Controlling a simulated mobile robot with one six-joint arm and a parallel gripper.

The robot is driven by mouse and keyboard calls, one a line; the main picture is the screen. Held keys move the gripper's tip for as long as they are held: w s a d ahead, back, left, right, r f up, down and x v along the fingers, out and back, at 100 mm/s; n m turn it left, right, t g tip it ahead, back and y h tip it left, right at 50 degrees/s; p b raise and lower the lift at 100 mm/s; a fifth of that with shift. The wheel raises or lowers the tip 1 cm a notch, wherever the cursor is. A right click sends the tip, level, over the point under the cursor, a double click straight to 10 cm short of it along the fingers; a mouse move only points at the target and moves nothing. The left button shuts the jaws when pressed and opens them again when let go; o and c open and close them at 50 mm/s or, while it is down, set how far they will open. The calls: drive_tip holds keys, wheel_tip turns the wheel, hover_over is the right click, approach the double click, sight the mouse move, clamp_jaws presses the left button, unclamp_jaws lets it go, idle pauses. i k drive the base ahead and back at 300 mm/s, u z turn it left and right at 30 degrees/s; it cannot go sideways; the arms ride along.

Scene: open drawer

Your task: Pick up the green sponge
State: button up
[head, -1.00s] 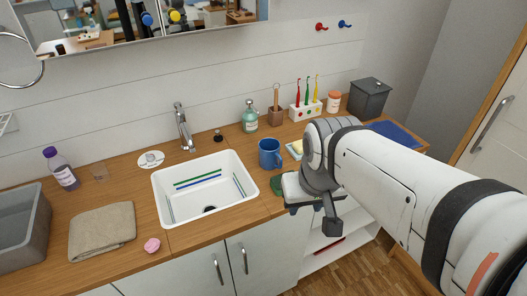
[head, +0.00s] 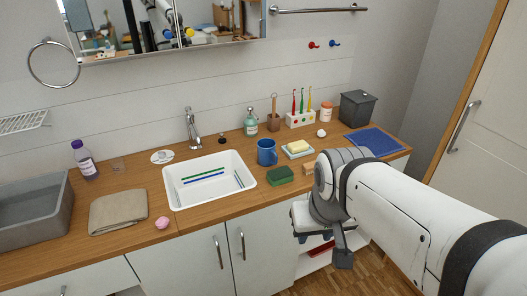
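The green sponge (head: 280,175) lies on the wooden counter, right of the sink and in front of the blue mug. It is in full view. My gripper (head: 312,237) hangs at the counter's front edge, below and right of the sponge in the picture. It is apart from the sponge. Its fingertips are small, dark and partly hidden, so I cannot tell whether they are open or shut.
The blue mug (head: 267,151) stands just behind the sponge. A yellow soap bar (head: 299,146) on a dish (head: 297,154) and a wooden block (head: 309,168) are to its right. The white sink (head: 210,165) is left. A pink ball (head: 162,222) lies farther left.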

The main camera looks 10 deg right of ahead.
sight(282, 176)
drive_tip(key=z, duration=0.1)
drive_tip(key=i, duration=0.95)
drive_tip(key=u, duration=0.05)
